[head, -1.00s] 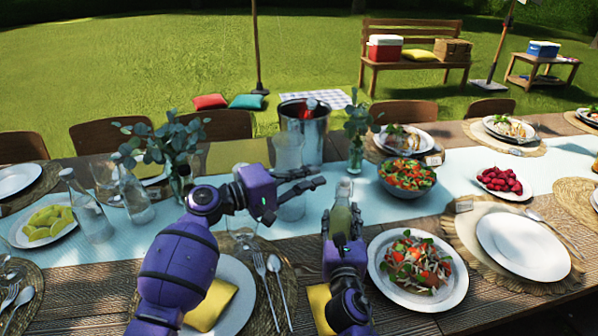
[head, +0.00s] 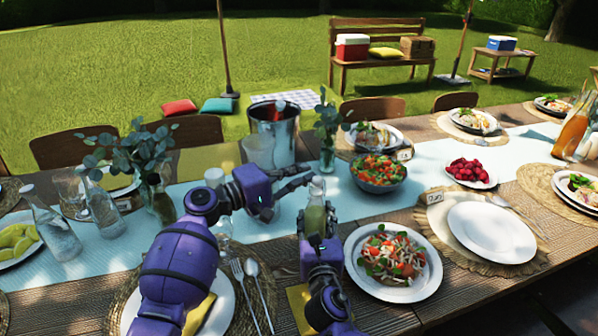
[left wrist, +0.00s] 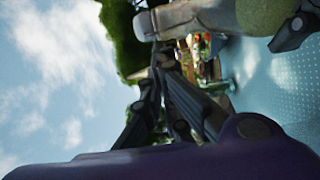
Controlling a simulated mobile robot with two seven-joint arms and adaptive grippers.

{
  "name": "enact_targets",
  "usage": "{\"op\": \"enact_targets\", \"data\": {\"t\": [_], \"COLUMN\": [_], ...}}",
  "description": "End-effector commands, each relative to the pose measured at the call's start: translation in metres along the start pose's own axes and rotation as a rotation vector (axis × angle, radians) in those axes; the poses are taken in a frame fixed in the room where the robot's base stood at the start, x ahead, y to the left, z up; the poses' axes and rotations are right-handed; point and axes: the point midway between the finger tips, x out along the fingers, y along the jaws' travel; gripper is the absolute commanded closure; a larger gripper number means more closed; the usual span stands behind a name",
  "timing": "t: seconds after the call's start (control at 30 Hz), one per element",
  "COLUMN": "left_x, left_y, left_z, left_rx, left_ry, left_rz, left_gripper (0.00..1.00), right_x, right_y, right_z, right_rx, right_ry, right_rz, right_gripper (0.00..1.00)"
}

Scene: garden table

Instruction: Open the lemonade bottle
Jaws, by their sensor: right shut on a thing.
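The lemonade bottle (head: 315,217) is upright in my right gripper (head: 318,240), with pale yellow-green contents and a light top (head: 317,184). My right gripper is shut around its lower body. My left gripper (head: 300,178) is level with the bottle top, just to its left, with its fingers apart and pointing right. In the left wrist view the bottle's neck (left wrist: 178,20) and body (left wrist: 262,14) lie sideways at the top edge, beyond the left fingers (left wrist: 160,85). A dark right fingertip (left wrist: 296,30) shows beside the body. Contact between the left fingers and the cap cannot be told.
A salad plate (head: 394,262) is right of my right gripper, and a salad bowl (head: 378,172) is behind it. A metal bucket (head: 272,140) and a vase with leaves (head: 327,150) stand behind the bottle. Glass bottles (head: 52,230) stand at left. An orange carafe (head: 572,130) is far right.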

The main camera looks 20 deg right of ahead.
Motion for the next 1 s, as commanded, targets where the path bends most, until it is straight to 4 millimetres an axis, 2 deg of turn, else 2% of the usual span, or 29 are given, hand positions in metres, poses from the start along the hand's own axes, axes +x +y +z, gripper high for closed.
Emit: {"op": "enact_targets", "data": {"t": [0.6, 1.0], "left_x": [-0.002, -0.005], "left_y": [0.001, 0.012], "left_z": [0.008, 0.019], "left_rx": [-0.001, 0.001], "left_ry": [-0.004, -0.004], "left_rz": [-0.001, 0.0], "left_gripper": [1.0, 1.0], "right_x": [0.0, 0.0], "right_y": [0.001, 0.001], "right_z": [-0.001, -0.002], "right_rx": [0.003, 0.002], "right_ry": [0.002, 0.003], "right_rz": [0.001, 0.0], "right_gripper": [1.0, 1.0]}}
